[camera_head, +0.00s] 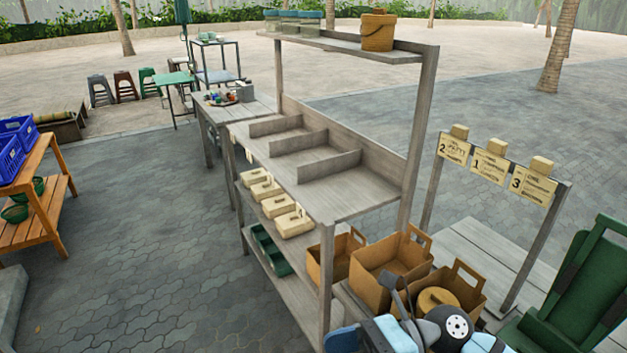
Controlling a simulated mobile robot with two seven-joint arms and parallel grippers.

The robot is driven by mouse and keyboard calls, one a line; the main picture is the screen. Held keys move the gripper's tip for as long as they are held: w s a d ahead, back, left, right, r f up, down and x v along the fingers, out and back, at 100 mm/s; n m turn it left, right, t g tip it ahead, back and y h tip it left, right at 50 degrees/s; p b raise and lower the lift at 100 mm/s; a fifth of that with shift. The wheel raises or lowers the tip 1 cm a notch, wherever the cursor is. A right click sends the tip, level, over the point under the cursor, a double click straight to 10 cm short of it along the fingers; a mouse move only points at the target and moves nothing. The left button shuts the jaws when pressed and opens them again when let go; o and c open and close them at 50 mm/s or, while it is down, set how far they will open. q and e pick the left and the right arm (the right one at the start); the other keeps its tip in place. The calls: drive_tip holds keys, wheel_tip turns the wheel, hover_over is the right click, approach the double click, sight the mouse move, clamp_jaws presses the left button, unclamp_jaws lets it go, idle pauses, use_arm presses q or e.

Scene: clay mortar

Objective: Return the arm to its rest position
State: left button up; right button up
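Part of my arm (392,335), with blue and white links and a dark round joint, shows at the bottom right edge, in front of the brown baskets. I cannot make out gripper fingers on it. My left gripper is not in view. A round tan clay-coloured thing (437,298) sits in the right brown basket (467,290), partly hidden by my arm; I cannot tell whether it is a mortar. A dark grey rod-like piece (397,292) stands beside it, and what it belongs to is unclear.
A grey wooden shelf stall (340,198) with dividers, pale boxes (294,222) and green bins (270,250) stands close by. Brown baskets (390,268) crowd its near end. Number signs (490,168) and a green chair (580,290) stand right. The paving (150,250) left is clear.

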drive_tip(key=w+d+f+m+t+h, duration=0.25)
drive_tip(key=m+t, duration=0.75)
drive_tip(key=m, duration=0.6)
drive_tip(key=w+d+f+m+t+h, duration=0.1)
drive_tip(key=w+d+f+m+t, duration=0.25)
drive_tip(key=m+t, duration=0.9)
drive_tip(key=s+d+f+m+g+h, duration=0.4)
drive_tip(key=s+f+m+h, duration=0.15)
drive_tip(key=f+m, duration=0.45)
drive_tip(key=s+d+f+m+g+h, duration=0.4)
drive_tip(key=s+f+m, duration=0.2)
drive_tip(key=f+m, duration=0.45)
wheel_tip(320, 180, up, 10)
drive_tip(key=d+p, duration=0.1)
drive_tip(key=p, duration=1.2)
drive_tip(key=shift+s+r+n+h, duration=0.25)
drive_tip(key=shift+s+n+h, duration=0.05)
drive_tip(key=shift+s+n, duration=0.1)
drive_tip(key=shift+d, duration=0.1)
